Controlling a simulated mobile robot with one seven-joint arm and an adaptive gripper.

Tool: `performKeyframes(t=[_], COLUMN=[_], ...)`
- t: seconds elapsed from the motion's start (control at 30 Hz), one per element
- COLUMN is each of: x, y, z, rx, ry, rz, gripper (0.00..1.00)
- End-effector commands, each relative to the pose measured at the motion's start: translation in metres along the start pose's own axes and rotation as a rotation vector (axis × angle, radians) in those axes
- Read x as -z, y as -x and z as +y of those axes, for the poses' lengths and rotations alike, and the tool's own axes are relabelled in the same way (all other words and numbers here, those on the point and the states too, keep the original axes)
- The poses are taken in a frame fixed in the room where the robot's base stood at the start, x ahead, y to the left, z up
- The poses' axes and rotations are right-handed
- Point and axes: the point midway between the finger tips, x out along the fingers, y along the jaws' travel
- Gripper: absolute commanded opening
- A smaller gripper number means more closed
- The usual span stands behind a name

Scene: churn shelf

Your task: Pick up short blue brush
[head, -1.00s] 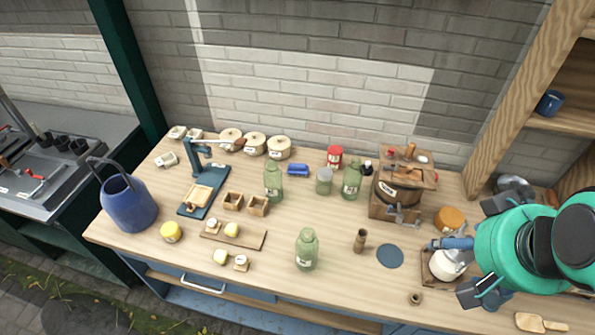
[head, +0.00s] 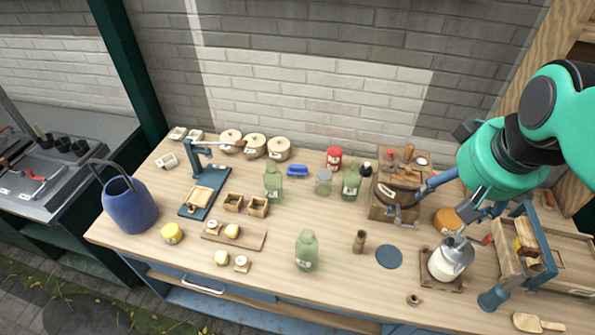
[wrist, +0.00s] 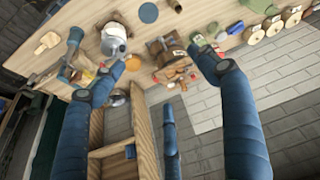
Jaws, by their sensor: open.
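The short blue brush (head: 297,171) lies flat at the back of the wooden table in the head view, just right of the lidded crocks and behind a green bottle. My gripper (head: 438,215) is over the right part of the table, well to the right of the brush. Its two blue fingers are spread wide with nothing between them. They also show in the wrist view (wrist: 157,60), pointing over the table edge and the churn box.
The wooden churn box (head: 382,212) stands between my gripper and the brush. Green bottles (head: 352,182), a glass jar (head: 323,184) and a red can (head: 334,155) stand right of the brush. A metal can (head: 447,264) is below my gripper. The front middle of the table is partly clear.

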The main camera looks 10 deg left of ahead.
Motion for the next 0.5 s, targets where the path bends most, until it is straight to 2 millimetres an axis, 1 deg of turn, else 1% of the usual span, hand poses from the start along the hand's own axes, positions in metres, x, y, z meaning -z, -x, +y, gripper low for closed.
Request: performKeyframes(t=[0.03,0.1,0.27,0.5], x=[0.014,0.031,0.070,0.125], y=[-0.002,-0.004,-0.014,-0.035], z=[-0.001,-0.003,-0.008,-0.019], rx=[0.006,0.012,0.028,0.054], ry=[0.029,0.067,0.156,0.289], rz=[-0.010,-0.020,-0.042,-0.075], gripper=[0.74,0.74,0.74,0.74])
